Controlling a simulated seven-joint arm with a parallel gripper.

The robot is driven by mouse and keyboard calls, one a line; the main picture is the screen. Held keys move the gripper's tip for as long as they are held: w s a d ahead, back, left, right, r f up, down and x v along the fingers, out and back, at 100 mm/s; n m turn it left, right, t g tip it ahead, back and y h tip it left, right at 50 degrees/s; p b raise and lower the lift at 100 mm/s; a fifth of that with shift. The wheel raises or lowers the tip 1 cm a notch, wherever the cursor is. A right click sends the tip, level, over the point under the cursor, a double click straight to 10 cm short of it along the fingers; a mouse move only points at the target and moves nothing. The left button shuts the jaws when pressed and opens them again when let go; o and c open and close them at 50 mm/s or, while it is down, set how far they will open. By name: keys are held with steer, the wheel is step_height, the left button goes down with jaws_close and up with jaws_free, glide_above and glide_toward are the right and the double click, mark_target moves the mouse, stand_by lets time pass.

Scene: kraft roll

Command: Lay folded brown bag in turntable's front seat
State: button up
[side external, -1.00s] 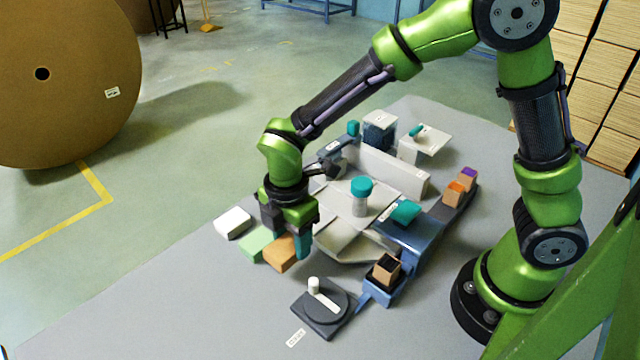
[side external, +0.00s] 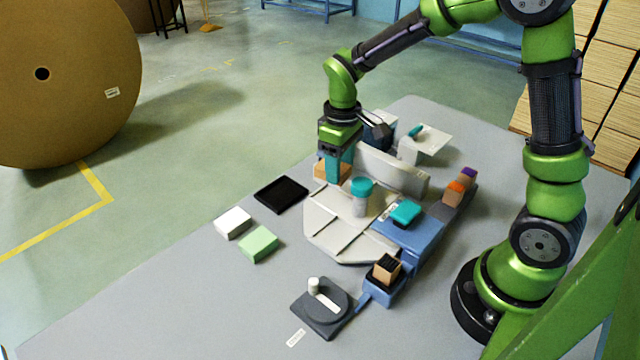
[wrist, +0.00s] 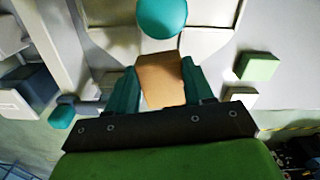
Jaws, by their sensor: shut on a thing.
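The folded brown bag (side external: 322,171) is a small tan block. My gripper (side external: 338,176) is shut on it, with its teal fingers pointing down. In the wrist view the bag (wrist: 160,78) sits between the two teal fingers (wrist: 160,90). The turntable (side external: 325,223) looks like a pale, many-sided plate with raised ribs, around a grey post with a teal cap (side external: 361,187). The bag is at the plate's back left edge, behind the post. I cannot tell whether it touches the plate. The near part of the plate is bare.
A black tray (side external: 281,194), a white block (side external: 233,222) and a green block (side external: 258,244) lie to the left. A pale upright wall (side external: 392,170) stands behind the post. A blue unit (side external: 412,234) is on the right, and a dark dial (side external: 322,306) is in front.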

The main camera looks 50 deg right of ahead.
steer(key=shift+f+m, duration=0.1)
steer(key=shift+m, duration=1)
steer(key=shift+f, duration=2.6)
steer(key=shift+f, duration=0.8)
steer(key=o, duration=1.1)
step_height(320, 180, up, 17)
steer(key=s+a+r+m+t+y, duration=0.1)
steer(key=s+r+m+t, duration=0.1)
steer(key=s, duration=0.5)
steer(key=s+a+r+m+t+y, duration=0.1)
steer(key=s+a+r+m+t, duration=0.1)
steer(key=s+t, duration=0.3)
steer(key=shift+s+a+r, duration=0.15)
steer(key=shift+s+a, duration=0.05)
steer(key=shift+s, duration=0.95)
